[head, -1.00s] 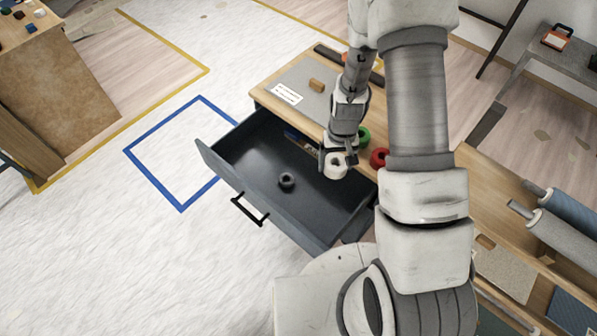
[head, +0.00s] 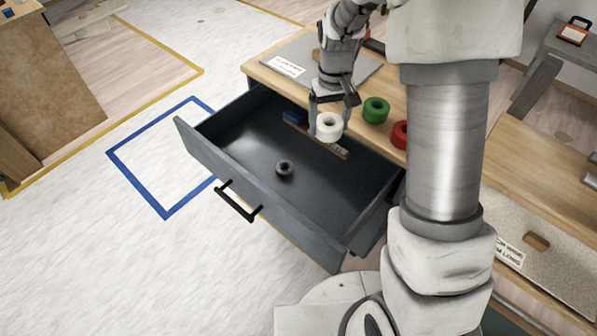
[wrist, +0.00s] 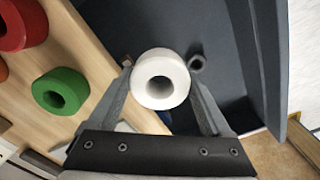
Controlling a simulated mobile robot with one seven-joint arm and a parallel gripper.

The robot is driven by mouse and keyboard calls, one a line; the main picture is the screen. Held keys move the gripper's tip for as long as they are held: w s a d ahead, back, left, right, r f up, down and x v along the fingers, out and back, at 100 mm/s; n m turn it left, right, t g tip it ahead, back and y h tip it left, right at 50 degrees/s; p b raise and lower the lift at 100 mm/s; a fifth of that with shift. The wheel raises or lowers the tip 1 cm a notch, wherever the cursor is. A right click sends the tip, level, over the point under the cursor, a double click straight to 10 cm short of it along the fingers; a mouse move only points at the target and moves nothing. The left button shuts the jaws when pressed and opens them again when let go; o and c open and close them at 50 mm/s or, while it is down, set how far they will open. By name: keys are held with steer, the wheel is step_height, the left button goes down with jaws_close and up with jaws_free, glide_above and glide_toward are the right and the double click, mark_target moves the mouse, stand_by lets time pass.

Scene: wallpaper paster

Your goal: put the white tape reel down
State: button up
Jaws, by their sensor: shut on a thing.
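The white tape reel (head: 329,126) is held between the fingers of my gripper (head: 334,104). In the head view it hangs near the inner edge of the open drawer, in front of the tabletop. In the wrist view the reel (wrist: 160,79) shows its round face and dark centre hole, with a finger of my gripper (wrist: 160,92) on each side. How high it is above the drawer is hard to tell.
The open grey drawer (head: 240,150) holds a small dark reel (head: 284,168) and a blue item (head: 294,112) at its back. A green reel (head: 376,110) and a red reel (head: 400,134) sit on the wooden table. Much of the drawer floor is bare.

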mark_target(322, 176)
steer(key=shift+w+a+f+b, duration=0.1)
steer(key=shift+a+f+b, duration=0.15)
steer(key=shift+b, duration=0.6)
step_height(322, 176, down, 18)
steer(key=b, duration=0.5)
steer(key=shift+r, duration=0.15)
steer(key=shift+d, duration=0.1)
steer(key=o, duration=1.3)
steer(key=shift+o, duration=0.2)
